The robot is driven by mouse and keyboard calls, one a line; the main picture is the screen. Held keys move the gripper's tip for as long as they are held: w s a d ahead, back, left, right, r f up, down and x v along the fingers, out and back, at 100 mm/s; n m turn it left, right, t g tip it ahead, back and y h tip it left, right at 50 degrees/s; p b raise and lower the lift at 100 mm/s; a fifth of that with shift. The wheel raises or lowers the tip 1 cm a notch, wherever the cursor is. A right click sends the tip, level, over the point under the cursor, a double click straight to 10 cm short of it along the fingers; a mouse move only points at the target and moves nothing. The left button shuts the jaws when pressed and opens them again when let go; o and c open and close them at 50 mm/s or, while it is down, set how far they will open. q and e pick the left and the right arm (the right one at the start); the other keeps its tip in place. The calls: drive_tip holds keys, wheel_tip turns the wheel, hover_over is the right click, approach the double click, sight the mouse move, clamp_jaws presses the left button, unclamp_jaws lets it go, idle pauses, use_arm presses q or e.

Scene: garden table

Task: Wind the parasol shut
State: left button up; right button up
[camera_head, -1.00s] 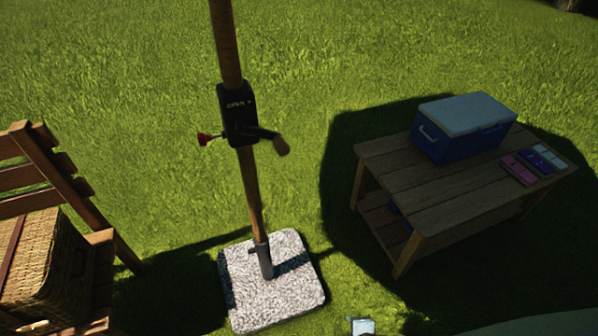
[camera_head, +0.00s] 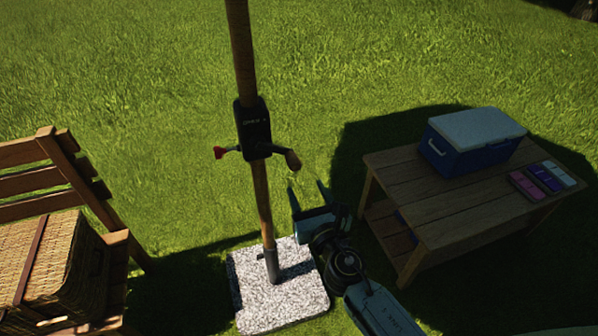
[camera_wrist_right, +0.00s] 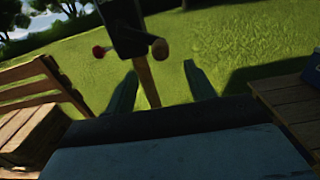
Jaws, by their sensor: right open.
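The parasol's wooden pole (camera_head: 243,60) stands in a speckled stone base (camera_head: 280,300). A black crank housing (camera_head: 253,130) is on the pole, with a red knob (camera_head: 219,152) on its left and a crank handle (camera_head: 292,160) on its right. My right gripper (camera_head: 306,189) is open and empty, just below and slightly right of the handle, apart from it. In the right wrist view the housing (camera_wrist_right: 133,27) and handle knob (camera_wrist_right: 159,48) show above and between the open fingers (camera_wrist_right: 157,80). The canopy is out of view. My left gripper is not in view.
A slatted wooden chair (camera_head: 62,165) with a wicker basket (camera_head: 55,262) stands at left. A low wooden table (camera_head: 410,195) at right bears a blue cooler (camera_head: 470,145) and several small coloured packs (camera_head: 543,178). Grass lies open behind the pole.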

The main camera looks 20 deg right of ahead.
sight(296, 168)
drive_tip(key=shift+w+a+f+b, duration=0.1)
drive_tip(key=shift+w+b, duration=0.2)
drive_tip(key=shift+w, duration=2.4)
drive_tip(key=shift+w+a+b, duration=0.1)
drive_tip(key=shift+w+b, duration=0.2)
drive_tip(key=shift+w, duration=2.4)
